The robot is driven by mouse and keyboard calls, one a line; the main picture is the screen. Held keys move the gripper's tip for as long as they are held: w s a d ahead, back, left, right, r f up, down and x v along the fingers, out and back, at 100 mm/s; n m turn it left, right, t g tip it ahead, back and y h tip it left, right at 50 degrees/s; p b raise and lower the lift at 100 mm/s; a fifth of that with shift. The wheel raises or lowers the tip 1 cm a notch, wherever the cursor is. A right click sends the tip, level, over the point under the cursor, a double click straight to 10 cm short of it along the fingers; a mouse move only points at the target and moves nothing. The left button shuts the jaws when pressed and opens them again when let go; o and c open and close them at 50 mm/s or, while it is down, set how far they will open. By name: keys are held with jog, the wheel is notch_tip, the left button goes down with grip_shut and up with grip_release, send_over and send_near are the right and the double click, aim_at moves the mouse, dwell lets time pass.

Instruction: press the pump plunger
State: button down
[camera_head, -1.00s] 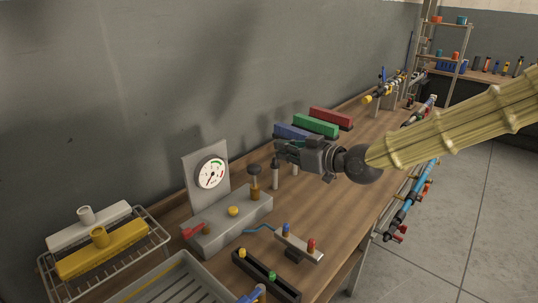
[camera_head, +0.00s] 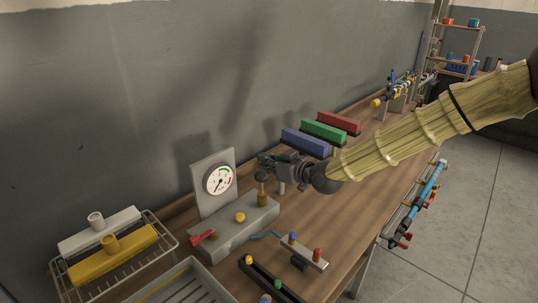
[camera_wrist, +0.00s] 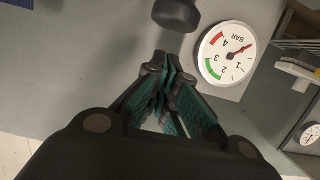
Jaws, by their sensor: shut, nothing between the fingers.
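The pump plunger (camera_head: 262,177) is a dark round knob on a brass stem. It stands upright on the grey pump block (camera_head: 236,226). In the wrist view its dark knob (camera_wrist: 177,14) shows at the top edge, beyond the fingertips and apart from them in the picture. My gripper (camera_head: 266,160) appears just above and behind the knob in the head view; I cannot tell the exact gap. In the wrist view my gripper (camera_wrist: 163,68) has its teal-padded fingers together and empty. A white pressure gauge (camera_head: 219,180) stands behind the block and also shows in the wrist view (camera_wrist: 228,53).
A red lever (camera_head: 202,237) and a yellow knob (camera_head: 240,217) are on the block. A wire rack (camera_head: 150,262) with yellow and white pieces stands left. A small valve plate (camera_head: 300,252) lies in front. Blue, green and red blocks (camera_head: 324,131) lie farther back.

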aim_at(266, 179)
jog(key=shift+w+f, duration=0.25)
jog(key=shift+f, duration=0.7)
jog(key=shift+s, duration=0.1)
jog(key=shift+f, duration=0.15)
notch_tip(266, 179, down, 4)
jog(key=b, duration=0.3)
jog(key=shift+f, duration=0.25)
jog(key=shift+r, duration=0.1)
notch_tip(266, 179, up, 5)
jog(key=shift+f+p, duration=0.15)
jog(key=shift+p, duration=0.9)
jog(key=b+v, duration=0.3)
jog(key=v, duration=0.6)
jog(key=shift+s+d+f, duration=0.15)
jog(key=shift+s+d, duration=0.15)
jog(key=shift+d, duration=0.05)
